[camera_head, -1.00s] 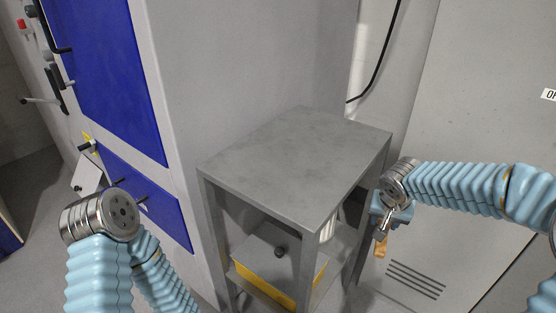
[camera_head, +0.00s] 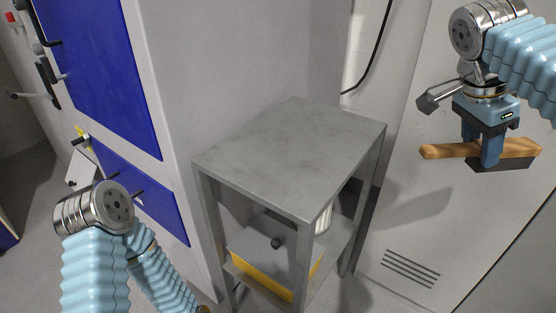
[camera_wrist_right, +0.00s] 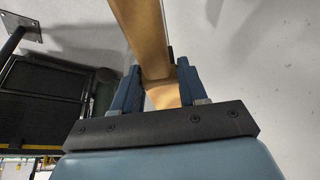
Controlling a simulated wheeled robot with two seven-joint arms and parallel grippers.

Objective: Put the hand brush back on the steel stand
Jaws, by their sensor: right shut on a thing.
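The steel stand (camera_head: 290,150) is a grey table with a bare, flat top and a lower shelf, in the middle of the head view. The hand brush (camera_head: 446,151) has a wooden handle and a dark bristle part. My right gripper (camera_head: 490,158) is shut on the brush and holds it in the air to the right of the stand, roughly level, handle pointing left. In the right wrist view the brush's wood (camera_wrist_right: 144,35) passes between the two fingers (camera_wrist_right: 158,90). My left arm shows at lower left; its gripper's fingers do not show.
A grey cabinet with blue doors (camera_head: 95,75) stands left of and behind the stand. A grey and yellow box (camera_head: 268,262) sits on the lower shelf. A grey panel with vent slots (camera_head: 412,268) is at right, and a black cable (camera_head: 372,60) hangs behind.

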